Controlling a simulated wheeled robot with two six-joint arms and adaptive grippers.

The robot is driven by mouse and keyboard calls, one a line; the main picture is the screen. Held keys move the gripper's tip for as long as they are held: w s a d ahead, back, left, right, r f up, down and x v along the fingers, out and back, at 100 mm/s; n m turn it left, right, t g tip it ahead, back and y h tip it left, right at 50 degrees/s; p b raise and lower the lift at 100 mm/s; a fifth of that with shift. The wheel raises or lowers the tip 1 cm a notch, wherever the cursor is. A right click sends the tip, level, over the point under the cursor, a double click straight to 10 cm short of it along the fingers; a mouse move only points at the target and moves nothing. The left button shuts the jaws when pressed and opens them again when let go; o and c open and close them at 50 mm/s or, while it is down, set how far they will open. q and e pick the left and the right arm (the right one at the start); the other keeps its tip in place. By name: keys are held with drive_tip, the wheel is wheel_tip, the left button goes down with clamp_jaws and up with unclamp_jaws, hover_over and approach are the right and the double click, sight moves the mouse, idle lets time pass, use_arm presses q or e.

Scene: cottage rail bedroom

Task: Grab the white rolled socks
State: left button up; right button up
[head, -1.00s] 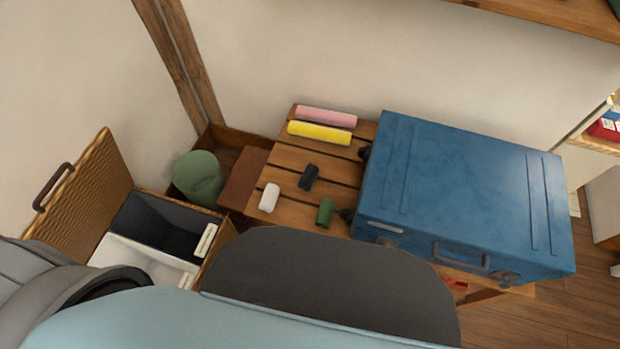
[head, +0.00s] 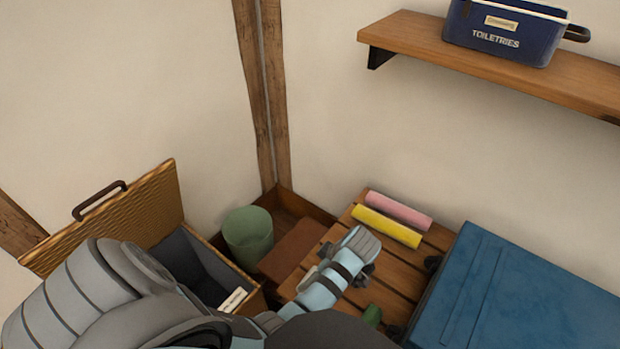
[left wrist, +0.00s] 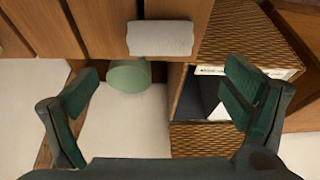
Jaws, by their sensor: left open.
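The white rolled socks (left wrist: 160,38) lie on the slatted wooden table, near the top centre of the left wrist view. In the head view only a pale bit of them (head: 307,277) shows beside my left arm. My left gripper (left wrist: 160,84) is open and empty, its green-padded fingers spread wide. In the wrist view the socks lie above the gap between the fingertips, apart from both. In the head view my left gripper (head: 359,259) is over the table, and my arm hides part of the tabletop. My right gripper is not in view.
A pink roll (head: 398,210) and a yellow roll (head: 387,227) lie at the table's back. A blue case (head: 530,300) stands right. A green bin (head: 248,237) and open wicker basket (head: 130,220) stand left.

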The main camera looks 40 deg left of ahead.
use_arm(q)
drive_tip(key=b+x, duration=0.4)
drive_tip(key=x, duration=0.5)
drive_tip(key=shift+f, duration=0.35)
drive_tip(key=shift+a+f, duration=0.2)
drive_tip(key=shift+r, duration=0.15)
drive_tip(key=shift+c, duration=0.4)
drive_tip(key=c, duration=1)
drive_tip(key=shift+c, duration=0.5)
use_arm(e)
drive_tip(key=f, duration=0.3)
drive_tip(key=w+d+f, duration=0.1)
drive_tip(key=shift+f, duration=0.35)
